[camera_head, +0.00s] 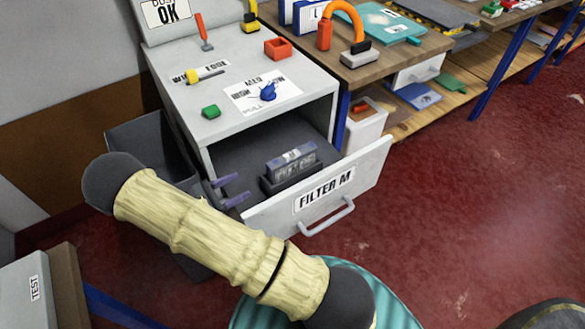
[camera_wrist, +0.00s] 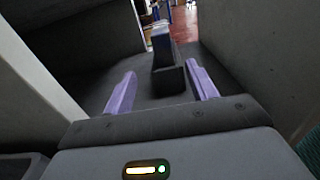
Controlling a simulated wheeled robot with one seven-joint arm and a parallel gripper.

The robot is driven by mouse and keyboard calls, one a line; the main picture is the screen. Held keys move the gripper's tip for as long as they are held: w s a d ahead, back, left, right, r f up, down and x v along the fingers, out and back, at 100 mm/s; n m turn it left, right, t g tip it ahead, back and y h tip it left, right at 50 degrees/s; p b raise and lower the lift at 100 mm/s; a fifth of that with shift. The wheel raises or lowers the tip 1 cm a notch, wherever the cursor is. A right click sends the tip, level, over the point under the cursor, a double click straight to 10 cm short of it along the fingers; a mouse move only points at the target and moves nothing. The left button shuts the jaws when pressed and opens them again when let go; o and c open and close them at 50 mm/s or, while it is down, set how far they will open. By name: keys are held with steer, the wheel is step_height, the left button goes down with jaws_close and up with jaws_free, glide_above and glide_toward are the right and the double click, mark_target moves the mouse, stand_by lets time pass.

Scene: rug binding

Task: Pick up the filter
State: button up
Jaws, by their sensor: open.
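The filter (camera_head: 290,158) is a blue-grey block with a pale label, upright in a dark holder (camera_head: 276,187) inside the open drawer (camera_head: 367,175) marked "FILTER M". My gripper (camera_head: 243,187) reaches into the drawer from the left, its two purple fingers spread, apart from the filter. In the wrist view, the filter (camera_wrist: 161,42) stands in its holder (camera_wrist: 169,82) ahead, in line with the gap between the open fingers of my gripper (camera_wrist: 161,70). Nothing is between the fingertips. The filter's far side is hidden there.
A screwdriver (camera_head: 203,33), red box (camera_head: 278,48), green block (camera_head: 210,112) and blue object (camera_head: 268,92) sit on top. A dark bin (camera_head: 150,140) stands left; red floor (camera_head: 480,190) is clear at right.

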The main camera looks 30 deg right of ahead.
mark_target(268, 171)
steer(key=d, duration=0.9)
steer(key=shift+w+d, duration=0.2)
steer(key=shift+d, duration=0.2)
steer(key=d, duration=0.5)
steer(key=shift+s+d+f+b, duration=0.1)
steer(key=shift+s+f+b, duration=0.05)
steer(key=shift+f+b, duration=0.15)
steer(key=c, duration=1.1)
step_height(268, 171, up, 10)
steer(key=shift+r+p, duration=0.1)
steer(key=shift+p, duration=0.8)
steer(key=shift+c, duration=0.2)
